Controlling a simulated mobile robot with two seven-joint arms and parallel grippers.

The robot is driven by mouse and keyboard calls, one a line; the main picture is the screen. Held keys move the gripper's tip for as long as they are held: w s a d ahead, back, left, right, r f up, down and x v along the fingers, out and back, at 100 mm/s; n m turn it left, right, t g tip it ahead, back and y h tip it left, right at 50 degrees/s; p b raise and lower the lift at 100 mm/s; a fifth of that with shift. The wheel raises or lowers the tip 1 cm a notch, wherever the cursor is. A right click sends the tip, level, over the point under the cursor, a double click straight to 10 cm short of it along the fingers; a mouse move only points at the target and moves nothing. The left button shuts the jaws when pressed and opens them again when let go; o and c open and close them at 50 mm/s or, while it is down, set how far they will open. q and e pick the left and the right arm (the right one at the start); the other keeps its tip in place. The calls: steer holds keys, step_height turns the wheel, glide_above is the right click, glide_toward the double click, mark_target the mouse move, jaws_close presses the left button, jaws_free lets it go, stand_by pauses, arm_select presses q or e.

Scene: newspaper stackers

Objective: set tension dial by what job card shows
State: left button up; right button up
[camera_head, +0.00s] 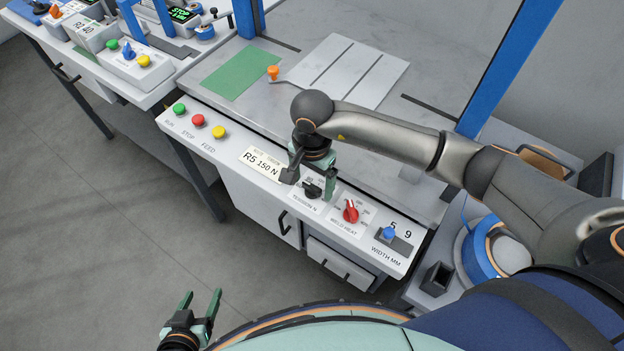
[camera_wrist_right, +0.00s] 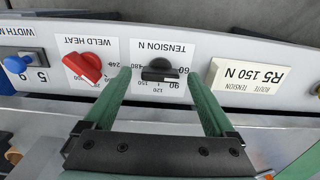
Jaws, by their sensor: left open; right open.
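The job card (camera_head: 264,163) on the sloping front panel reads "R5 150 N" and shows upside down in the right wrist view (camera_wrist_right: 247,76). The black tension dial (camera_head: 313,191) is to its right, labelled "TENSION N". In the right wrist view the dial (camera_wrist_right: 160,71) has its bar lying roughly sideways; I cannot tell which number it points at. My right gripper (camera_head: 310,186) is open at the dial, its fingertips on either side (camera_wrist_right: 159,76); contact is not clear. My left gripper (camera_head: 203,308) is open and empty, low in front of the bench.
The red weld heat dial (camera_head: 351,212) sits close to the right of the tension dial, then the blue width knob (camera_head: 389,233). Green, red (camera_head: 197,120) and yellow buttons are at the panel's left. Blue posts (camera_head: 506,68) rise from the bench.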

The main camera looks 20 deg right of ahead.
steer(key=shift+f, duration=0.3)
steer(key=c, duration=1.4)
